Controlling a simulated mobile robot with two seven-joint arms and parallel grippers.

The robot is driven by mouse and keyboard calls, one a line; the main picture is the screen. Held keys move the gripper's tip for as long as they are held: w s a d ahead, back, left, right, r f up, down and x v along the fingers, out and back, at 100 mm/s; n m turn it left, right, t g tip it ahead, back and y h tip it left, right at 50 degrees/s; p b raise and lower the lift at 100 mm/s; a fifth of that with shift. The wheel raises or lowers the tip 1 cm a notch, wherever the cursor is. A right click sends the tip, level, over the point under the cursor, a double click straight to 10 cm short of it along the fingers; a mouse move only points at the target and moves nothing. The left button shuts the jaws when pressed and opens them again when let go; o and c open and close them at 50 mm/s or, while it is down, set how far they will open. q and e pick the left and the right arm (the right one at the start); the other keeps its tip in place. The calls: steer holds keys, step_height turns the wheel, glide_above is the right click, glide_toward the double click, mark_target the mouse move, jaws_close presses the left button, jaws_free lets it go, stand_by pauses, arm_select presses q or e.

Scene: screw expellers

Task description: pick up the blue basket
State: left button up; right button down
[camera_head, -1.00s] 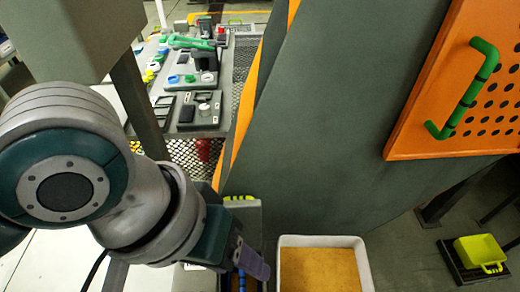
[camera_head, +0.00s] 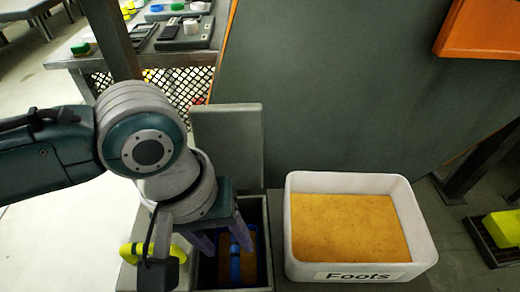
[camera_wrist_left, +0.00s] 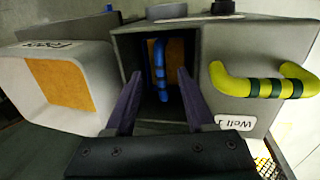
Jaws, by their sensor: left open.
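The blue basket (camera_head: 235,266) sits down inside an open grey well box (camera_head: 264,215), with its upright blue handle showing and brown-orange material within. My left gripper (camera_head: 224,243) reaches down over the well mouth from the left arm, open, with its two purple fingers apart. In the left wrist view the blue handle (camera_wrist_left: 160,70) stands between and beyond the fingers of my left gripper (camera_wrist_left: 160,76). I cannot tell whether the fingers touch it. Much of the basket is hidden inside the dark well. My right gripper is out of view.
A white "Foots" bin (camera_head: 420,238) with orange-brown material stands right of the well. A grey upright panel (camera_head: 228,145) rises behind the well. A yellow handle (camera_wrist_left: 262,84) is on the box marked "Well 1". A table (camera_head: 120,58) with small parts is behind.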

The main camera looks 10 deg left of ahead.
mark_target(234, 253)
arm_select(q)
steer(key=f+b, duration=0.2)
steer(key=f, duration=0.1)
steer(key=d+f+b, duration=0.1)
steer(key=f, duration=0.1)
steer(key=shift+w+f, duration=0.2)
jaws_close()
steer(key=shift+r, duration=0.1)
stand_by(1.0)
